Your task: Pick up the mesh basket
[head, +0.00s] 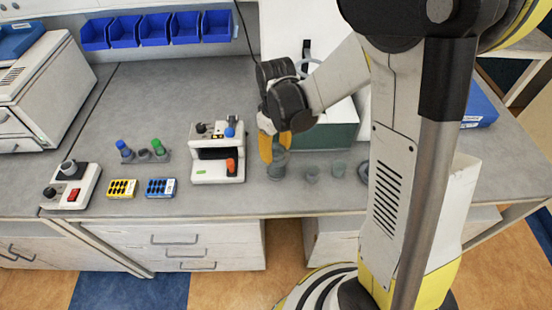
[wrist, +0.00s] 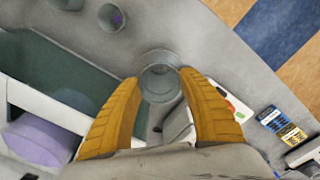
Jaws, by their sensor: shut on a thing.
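The mesh basket, a small grey see-through cylinder (head: 278,168), is at the tips of my gripper (head: 274,148) over the grey counter. In the wrist view the basket (wrist: 160,77) lies between the two orange fingertips, and I look down into its round opening. My gripper (wrist: 160,88) is shut on it, with one finger on each side. The fingers hide part of its wall in the head view. I cannot tell whether its base touches the counter.
Small grey cups (head: 312,175) stand just right of the basket. A white tabletop device (head: 217,165) stands close on the left, and a dark green-grey box (head: 325,134) behind. The counter's front edge (head: 270,213) is near.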

